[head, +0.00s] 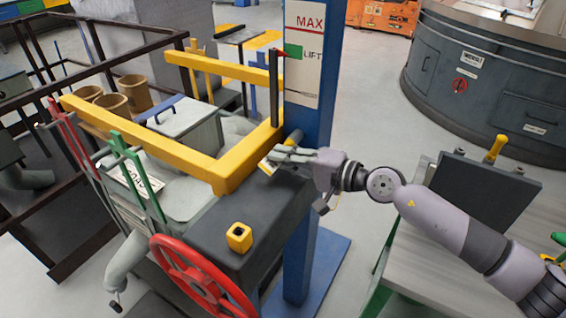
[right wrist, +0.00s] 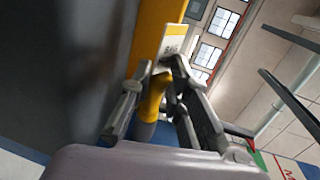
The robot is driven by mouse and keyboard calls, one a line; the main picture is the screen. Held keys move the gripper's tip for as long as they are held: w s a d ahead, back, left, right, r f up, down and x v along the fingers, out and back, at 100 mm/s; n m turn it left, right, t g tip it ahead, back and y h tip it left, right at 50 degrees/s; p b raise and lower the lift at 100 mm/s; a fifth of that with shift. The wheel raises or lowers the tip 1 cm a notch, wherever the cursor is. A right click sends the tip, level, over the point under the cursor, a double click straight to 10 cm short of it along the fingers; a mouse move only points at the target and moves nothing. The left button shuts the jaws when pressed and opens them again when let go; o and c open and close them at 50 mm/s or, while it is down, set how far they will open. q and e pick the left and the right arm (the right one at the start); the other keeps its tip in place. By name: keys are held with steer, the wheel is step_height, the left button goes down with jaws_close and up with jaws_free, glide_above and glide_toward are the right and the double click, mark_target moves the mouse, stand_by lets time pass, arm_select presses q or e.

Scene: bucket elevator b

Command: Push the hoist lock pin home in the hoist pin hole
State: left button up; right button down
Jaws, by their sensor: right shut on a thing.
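My right gripper (head: 277,157) reaches in from the right to the dark housing, beside the end of the yellow bar. In the right wrist view its fingers (right wrist: 155,85) are closed around a yellow handle, which I take as the hoist lock pin (right wrist: 151,100). The pin's far end is not clear, and the fingers hide the pin in the head view. A yellow part with a white label (right wrist: 174,40) stands just beyond the fingertips. I cannot make out the hoist pin hole or how deep the pin sits. My left gripper is not in view.
A yellow square block with a dark opening (head: 239,237) sits on the dark housing (head: 205,215). A red handwheel (head: 195,282) is below it. The blue post (head: 305,210) rises close to my gripper. A yellow-handled tool (head: 495,148) is at a dark panel on the right bench.

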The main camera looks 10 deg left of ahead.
steer(key=shift+w+d+r, duration=0.1)
stand_by(0.4)
steer(key=c, duration=1.4)
jaws_free()
steer(key=shift+w, duration=0.1)
steer(key=shift+c, duration=0.2)
steer(key=v, duration=1.2)
